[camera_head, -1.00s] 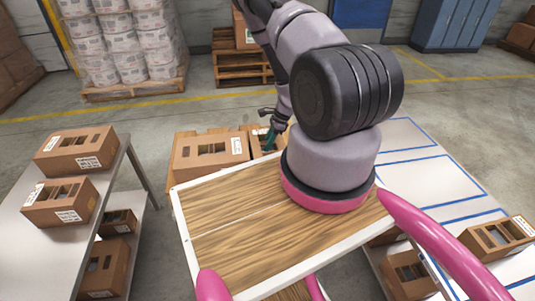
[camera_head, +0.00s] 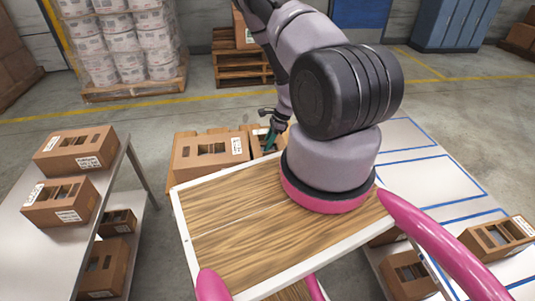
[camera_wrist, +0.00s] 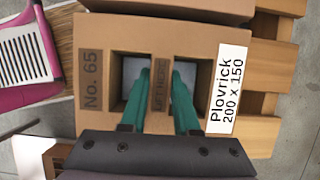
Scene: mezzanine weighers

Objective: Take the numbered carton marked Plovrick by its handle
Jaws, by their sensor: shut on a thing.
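The carton marked Plovrick (camera_wrist: 205,40) fills the middle of the wrist view. Its white label reads "Plovrick 200 x 150", and "No. 65" is printed on the opposite side. A handle strip (camera_wrist: 160,85) with faint "LIFT HERE" lettering runs between two openings in its top. My gripper (camera_wrist: 159,75) has one teal finger in each opening, shut on the strip between them. In the head view my gripper (camera_head: 270,140) reaches down to this carton (camera_head: 254,141), which is partly hidden by my arm and the gripper.
A larger carton (camera_head: 205,165) stands close beside the held one. Several cartons sit on the left table (camera_head: 105,195) and its lower shelf. A blue-marked table (camera_head: 425,168) is at the right. Open floor (camera_head: 150,125) lies behind, before the pallets.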

